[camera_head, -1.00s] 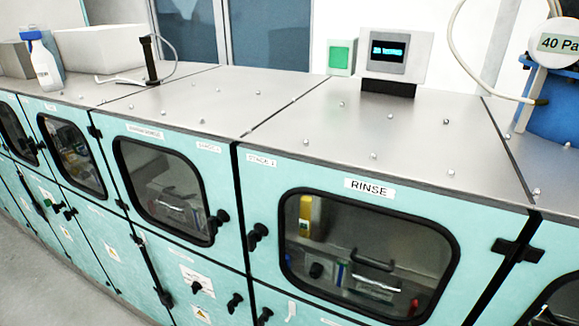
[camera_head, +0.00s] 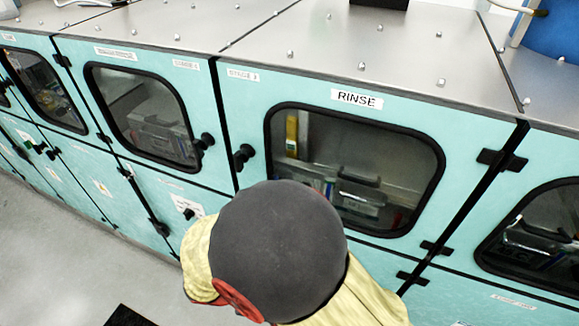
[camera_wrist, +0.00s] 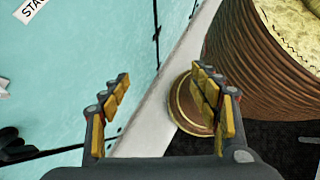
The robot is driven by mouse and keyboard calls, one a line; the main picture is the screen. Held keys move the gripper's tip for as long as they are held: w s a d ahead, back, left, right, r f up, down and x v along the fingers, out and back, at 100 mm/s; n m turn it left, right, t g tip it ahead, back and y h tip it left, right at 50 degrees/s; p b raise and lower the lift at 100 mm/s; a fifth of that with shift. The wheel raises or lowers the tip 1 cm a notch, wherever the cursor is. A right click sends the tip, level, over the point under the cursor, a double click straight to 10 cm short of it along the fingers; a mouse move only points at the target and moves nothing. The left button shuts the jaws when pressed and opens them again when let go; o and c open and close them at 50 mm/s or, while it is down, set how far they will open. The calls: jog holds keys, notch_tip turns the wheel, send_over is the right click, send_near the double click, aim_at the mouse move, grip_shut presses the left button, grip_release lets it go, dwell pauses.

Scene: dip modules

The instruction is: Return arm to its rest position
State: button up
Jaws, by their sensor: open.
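My gripper (camera_wrist: 162,90) shows in the wrist view with its two yellow-and-dark fingers spread apart. Nothing is held between them. Beyond the fingers are a teal cabinet front (camera_wrist: 85,75) and a pale floor strip. In the head view, my arm (camera_head: 278,250) rises at the bottom centre with a dark round joint cover and yellow links. It hides part of the cabinet front below the RINSE window (camera_head: 355,168). My gripper's fingers are not visible in the head view.
A row of teal cabinets with dark-framed windows, black knobs (camera_head: 243,156) and latches runs across the head view. Their grey metal top (camera_head: 300,45) carries small bolts. A blue object (camera_head: 553,45) stands at the top right. Grey floor (camera_head: 50,250) is clear at the lower left.

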jog(key=d+r+m+t+y+b, duration=0.4)
jog(key=d+r+m+y, duration=0.4)
jog(key=d+r+m, duration=1)
notch_tip(320, 180, up, 4)
jog(key=shift+s+d+r+m+y+b, duration=0.2)
jog(key=shift+d+m+y+b, duration=0.15)
jog(key=shift+m+b, duration=0.5)
